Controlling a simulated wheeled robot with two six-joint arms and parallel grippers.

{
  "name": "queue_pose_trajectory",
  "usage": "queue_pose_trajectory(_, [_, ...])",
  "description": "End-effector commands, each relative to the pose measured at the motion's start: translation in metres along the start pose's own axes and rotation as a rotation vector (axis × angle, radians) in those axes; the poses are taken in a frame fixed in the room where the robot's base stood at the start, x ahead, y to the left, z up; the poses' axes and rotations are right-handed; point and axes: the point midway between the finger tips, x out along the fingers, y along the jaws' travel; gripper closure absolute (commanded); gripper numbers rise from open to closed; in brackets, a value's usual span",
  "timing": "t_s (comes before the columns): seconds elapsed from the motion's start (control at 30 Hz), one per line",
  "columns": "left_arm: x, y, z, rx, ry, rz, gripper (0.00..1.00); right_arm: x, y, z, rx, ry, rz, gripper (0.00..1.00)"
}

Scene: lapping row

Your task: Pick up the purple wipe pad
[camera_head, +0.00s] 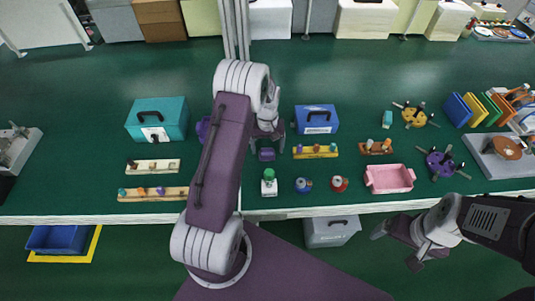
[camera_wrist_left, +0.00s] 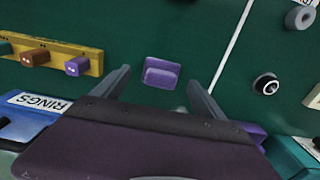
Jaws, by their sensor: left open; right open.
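The purple wipe pad (camera_head: 266,154) lies on the green bench top, a small block with a raised grip on top. In the left wrist view the pad (camera_wrist_left: 161,72) appears between and slightly beyond my fingertips, touching neither. My left gripper (camera_head: 268,136) is open and empty, just behind the pad in the head view. Its two fingers also show in the left wrist view (camera_wrist_left: 158,84); the height gap to the pad is hard to judge. My right gripper (camera_head: 395,248) is open and empty, in front of the bench at the lower right.
A blue box (camera_head: 316,119) and a yellow rack (camera_head: 315,152) with small blocks stand right of the pad. A green-topped bottle (camera_head: 269,183) stands in front of it. A teal box (camera_head: 157,120) is farther left and a pink tray (camera_head: 390,178) farther right. Free bench lies behind.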

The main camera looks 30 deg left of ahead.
Motion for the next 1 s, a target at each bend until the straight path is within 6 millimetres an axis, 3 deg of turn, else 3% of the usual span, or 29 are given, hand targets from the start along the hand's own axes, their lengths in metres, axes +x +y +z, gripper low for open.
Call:
queue_pose_trajectory(0.13, [0.019,0.000,0.000,0.000,0.000,0.000,0.18,0.000,0.000,0.000,0.000,0.000,0.000,0.10])
queue_pose_trajectory(0.37, [0.021,0.000,-0.001,-0.001,0.002,0.001,0.18,0.000,0.000,0.000,0.000,0.000,0.000,0.10])
queue_pose_trajectory(0.6, [0.021,0.000,-0.001,-0.001,0.002,0.001,0.83,0.000,0.000,0.000,0.000,0.000,0.000,0.10])
queue_pose_trajectory(0.87, [0.019,0.000,-0.001,-0.001,0.002,0.001,0.83,0.000,0.000,0.000,0.000,0.000,0.000,0.10])
queue_pose_trajectory(1.0, [0.008,0.000,-0.001,-0.001,0.003,0.001,0.83,0.000,0.000,0.000,0.000,0.000,0.000,0.10])
